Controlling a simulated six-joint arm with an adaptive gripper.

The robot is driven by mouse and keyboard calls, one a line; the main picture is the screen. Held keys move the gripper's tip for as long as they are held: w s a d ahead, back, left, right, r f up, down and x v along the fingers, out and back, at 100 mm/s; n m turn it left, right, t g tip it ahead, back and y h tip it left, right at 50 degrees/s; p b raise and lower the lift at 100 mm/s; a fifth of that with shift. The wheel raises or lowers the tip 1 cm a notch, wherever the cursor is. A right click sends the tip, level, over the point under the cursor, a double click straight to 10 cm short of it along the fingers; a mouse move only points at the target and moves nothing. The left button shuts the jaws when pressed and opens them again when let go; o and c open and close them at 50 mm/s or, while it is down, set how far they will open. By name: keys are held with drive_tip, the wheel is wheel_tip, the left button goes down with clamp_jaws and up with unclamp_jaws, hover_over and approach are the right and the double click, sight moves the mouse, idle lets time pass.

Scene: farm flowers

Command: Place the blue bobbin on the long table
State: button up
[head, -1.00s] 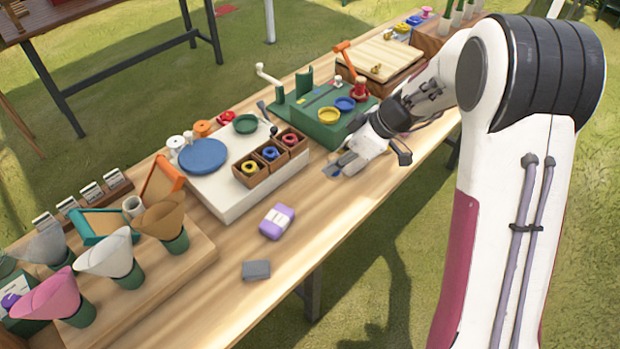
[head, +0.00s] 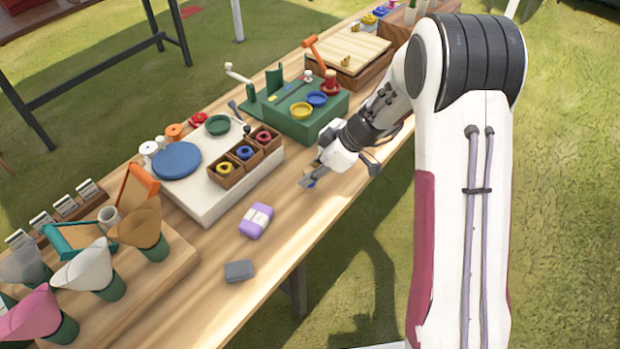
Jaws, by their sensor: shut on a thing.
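My gripper (head: 309,182) is low over the long table (head: 225,318), near its front edge, right of the purple-and-white block. It is shut on a small blue thing (head: 311,185), which looks like the blue bobbin and is mostly hidden by the fingers. I cannot tell whether it touches the tabletop. Another blue ring-shaped thing (head: 244,152) sits in the middle compartment of a wooden box (head: 214,178), between a yellow one and a red one.
A purple-and-white block (head: 256,220) and a grey block (head: 239,271) lie on the front part of the table. A green stand (head: 318,127) with yellow and blue dishes is behind my gripper. Paper cones in green cups are at left. Bare wood lies around my gripper.

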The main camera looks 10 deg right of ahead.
drive_tip(key=shift+f, duration=1.05)
drive_tip(key=shift+f, duration=0.1)
drive_tip(key=o, duration=1)
drive_tip(key=shift+c, duration=0.2)
drive_tip(key=shift+d+r, duration=0.2)
drive_tip(key=shift+r, duration=0.25)
drive_tip(key=v, duration=1.1)
drive_tip(key=shift+s+r, duration=0.1)
